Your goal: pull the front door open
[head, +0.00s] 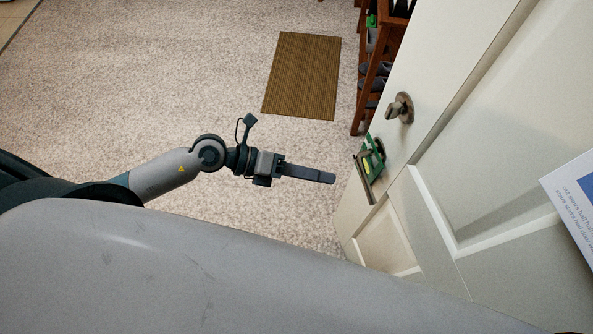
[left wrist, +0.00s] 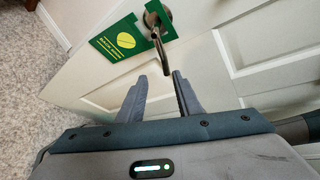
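The white front door (head: 440,120) stands at the right of the head view and fills the back of the left wrist view (left wrist: 250,85). Its lever handle (left wrist: 158,48) points towards my left gripper (left wrist: 158,78). A green hanger tag (left wrist: 122,40) hangs on the handle; the tag also shows in the head view (head: 371,160). My left gripper is open and empty, its two fingers apart. The lever's end lies at or just beyond the gap between the fingertips; I cannot tell whether they touch. In the head view the gripper (head: 328,178) is just left of the handle. My right gripper is out of view.
A round lock knob (head: 400,108) sits on the door above the handle. A wooden shoe rack (head: 362,98) stands beyond the door, beside a brown striped mat (head: 303,75). A white sign (head: 575,195) is at the right edge. Carpet (head: 150,80) at the left is clear.

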